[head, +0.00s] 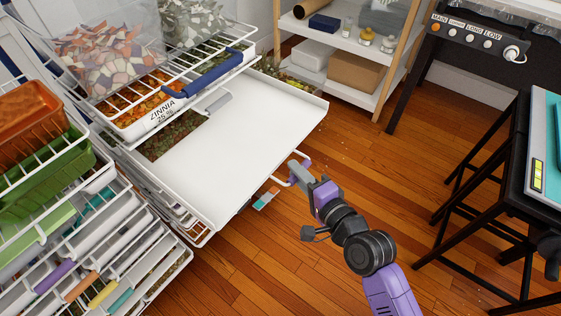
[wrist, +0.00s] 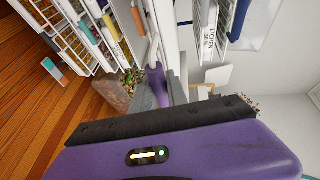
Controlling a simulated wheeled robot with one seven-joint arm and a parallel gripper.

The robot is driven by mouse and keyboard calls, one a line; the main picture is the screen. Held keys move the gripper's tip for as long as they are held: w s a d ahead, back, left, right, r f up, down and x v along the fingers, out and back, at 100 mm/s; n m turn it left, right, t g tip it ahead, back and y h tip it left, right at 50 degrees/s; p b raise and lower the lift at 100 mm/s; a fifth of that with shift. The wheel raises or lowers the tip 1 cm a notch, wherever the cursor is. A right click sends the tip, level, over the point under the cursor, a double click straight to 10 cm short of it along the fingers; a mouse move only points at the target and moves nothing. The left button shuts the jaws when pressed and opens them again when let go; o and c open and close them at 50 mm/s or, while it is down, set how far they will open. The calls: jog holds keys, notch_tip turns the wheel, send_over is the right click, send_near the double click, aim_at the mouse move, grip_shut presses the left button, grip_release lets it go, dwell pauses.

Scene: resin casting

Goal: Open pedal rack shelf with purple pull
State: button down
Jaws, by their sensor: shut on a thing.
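My gripper (head: 297,170) is at the front edge of the wide white shelf (head: 255,140) that juts out of the rack. It is shut on a purple pull (head: 305,165), of which only a small part shows beside the fingers. In the wrist view the purple pull (wrist: 156,84) lies between the grey fingers (wrist: 160,95). A white wire handle part runs up beside it.
A basket with a blue pull (head: 205,75), labelled ZINNIA, is above. Another rack at left has several coloured pulls, one purple (head: 55,277). A small colour card (head: 266,198) lies near the shelf edge. A black stand (head: 500,200) is at right; the wooden floor (head: 400,140) between is clear.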

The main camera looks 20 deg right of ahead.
jog(key=shift+s+d, duration=0.5)
jog(key=shift+s, duration=0.4)
jog(key=c, duration=1.3)
grip_release()
jog(key=a+v, duration=0.1)
jog(key=v, duration=0.6)
jog(key=shift+s+d, duration=0.35)
jog(key=shift+d, duration=0.15)
